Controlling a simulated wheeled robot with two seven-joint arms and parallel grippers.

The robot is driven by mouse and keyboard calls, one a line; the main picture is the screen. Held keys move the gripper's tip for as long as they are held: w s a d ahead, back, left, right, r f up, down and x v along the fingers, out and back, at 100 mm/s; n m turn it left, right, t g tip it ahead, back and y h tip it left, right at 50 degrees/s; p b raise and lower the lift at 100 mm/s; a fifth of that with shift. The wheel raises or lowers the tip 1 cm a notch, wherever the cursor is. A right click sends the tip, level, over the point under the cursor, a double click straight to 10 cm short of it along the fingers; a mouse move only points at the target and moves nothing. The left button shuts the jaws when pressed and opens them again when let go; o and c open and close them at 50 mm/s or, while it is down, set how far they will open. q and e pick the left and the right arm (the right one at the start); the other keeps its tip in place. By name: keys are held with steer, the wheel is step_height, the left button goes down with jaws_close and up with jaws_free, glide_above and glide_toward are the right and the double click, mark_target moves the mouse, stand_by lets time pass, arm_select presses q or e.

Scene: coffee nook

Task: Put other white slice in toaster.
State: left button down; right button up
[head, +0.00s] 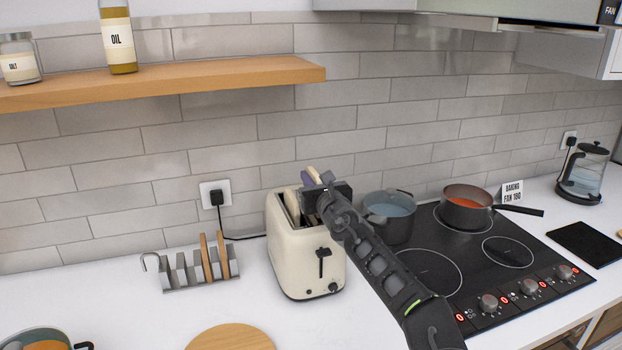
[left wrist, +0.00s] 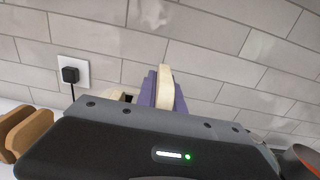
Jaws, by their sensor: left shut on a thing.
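The cream toaster (head: 305,255) stands on the counter against the tiled wall. One pale slice (head: 291,205) sits in its left slot, its top edge showing. My left gripper (head: 313,180) is over the toaster's right side, shut on another white slice (head: 313,172). In the left wrist view this slice (left wrist: 165,87) stands upright between the purple fingers (left wrist: 151,90). The gripper hides the right slot, so I cannot tell how far the held slice is in it. My right gripper is not in view.
A metal rack (head: 182,274) with two brown slices (head: 206,258) stands left of the toaster. A blue-grey pot (head: 390,215) is close on the right, by the hob (head: 470,255) with a red-filled pan (head: 467,205). A round wooden board (head: 230,338) lies in front.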

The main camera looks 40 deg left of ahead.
arm_select(q)
steer(key=c, duration=1.4)
jaws_free()
steer(key=shift+o, duration=0.2)
steer(key=b+v, duration=0.2)
steer(key=v, duration=0.4)
steer(key=shift+s+d+f, duration=0.1)
steer(key=shift+s+d, duration=0.05)
steer(key=shift+d, duration=0.15)
steer(key=shift+s+d, duration=0.4)
steer(key=shift+d, duration=0.05)
